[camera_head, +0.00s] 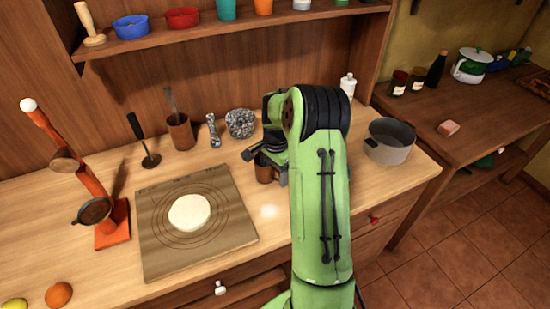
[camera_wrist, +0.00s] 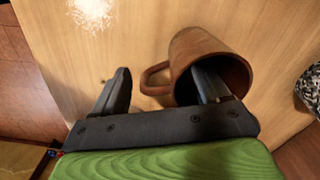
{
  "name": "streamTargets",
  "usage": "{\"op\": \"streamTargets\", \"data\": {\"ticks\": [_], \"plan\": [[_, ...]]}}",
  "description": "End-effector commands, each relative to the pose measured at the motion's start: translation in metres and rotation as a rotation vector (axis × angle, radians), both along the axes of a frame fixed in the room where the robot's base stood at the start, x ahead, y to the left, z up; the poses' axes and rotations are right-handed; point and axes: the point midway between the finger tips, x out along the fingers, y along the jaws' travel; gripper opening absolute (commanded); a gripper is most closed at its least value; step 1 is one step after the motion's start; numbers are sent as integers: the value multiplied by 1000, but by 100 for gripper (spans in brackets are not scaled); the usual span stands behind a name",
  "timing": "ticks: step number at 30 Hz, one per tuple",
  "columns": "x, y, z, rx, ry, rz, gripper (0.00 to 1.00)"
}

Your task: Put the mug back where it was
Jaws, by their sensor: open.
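A brown mug (camera_wrist: 200,48) is in the wrist view, its open mouth towards the camera and its handle (camera_wrist: 155,78) to the left. In the head view a small brown part of the mug (camera_head: 264,173) shows on the wooden counter, mostly hidden by my arm and wrist. My gripper (camera_wrist: 164,80) is open. One finger reaches into the mug's mouth and the other is left of the handle, so the wall and handle lie between them. I cannot tell whether either finger touches the mug.
A board with dough (camera_head: 153,257) lies left of my arm, and a grey pot (camera_head: 390,140) stands to the right. A utensil holder (camera_head: 180,132), a speckled mortar (camera_head: 240,123) and a white bottle (camera_head: 347,84) stand behind. White powder (camera_head: 267,211) lies on the counter nearby.

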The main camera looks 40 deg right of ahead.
Motion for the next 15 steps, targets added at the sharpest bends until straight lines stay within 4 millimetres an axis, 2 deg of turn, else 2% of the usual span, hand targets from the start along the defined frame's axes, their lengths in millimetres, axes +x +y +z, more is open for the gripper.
{"op": "streamTargets", "data": {"ticks": [1, 9, 15], "plan": [[1, -1, 15, -5, -6, 1, 75], [0, -2, 93, -5, -6, 1, 75], [-1, -2, 135, -3, -4, 1, 75]]}}
